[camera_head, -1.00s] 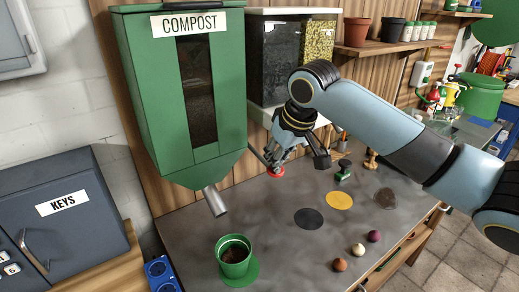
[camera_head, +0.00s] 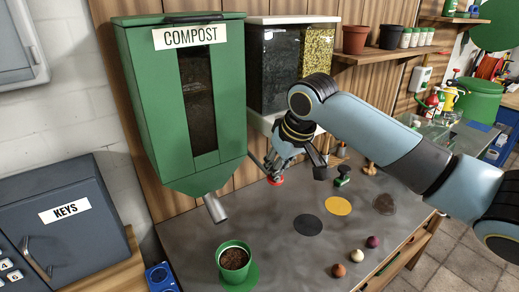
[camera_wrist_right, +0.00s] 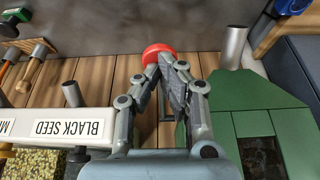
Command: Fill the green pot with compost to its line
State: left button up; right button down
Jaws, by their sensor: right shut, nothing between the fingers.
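The green pot (camera_head: 222,263) stands upright on the bench below the metal spout (camera_head: 216,208) of the green compost hopper (camera_head: 150,100). Brown compost (camera_head: 234,258) fills much of the pot; I cannot make out its line. My right gripper (camera_head: 272,168) is shut and empty, its fingertips down at a red button (camera_head: 277,181) right of the hopper. The wrist view shows the closed fingertips (camera_wrist_right: 167,62) against or just over the red button (camera_wrist_right: 157,49); contact is hard to tell. The spout (camera_wrist_right: 235,48) is to its right there. My left gripper is out of view.
A clear two-part seed bin (camera_head: 290,70) hangs above my right gripper. A blue box (camera_head: 160,276) is left of the pot.

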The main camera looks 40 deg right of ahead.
jog(key=shift+r, duration=0.5)
jog(key=shift+w+r, duration=0.1)
jog(key=shift+r, duration=1.65)
notch_tip(320, 180, up, 6)
jog(key=shift+f, duration=0.1)
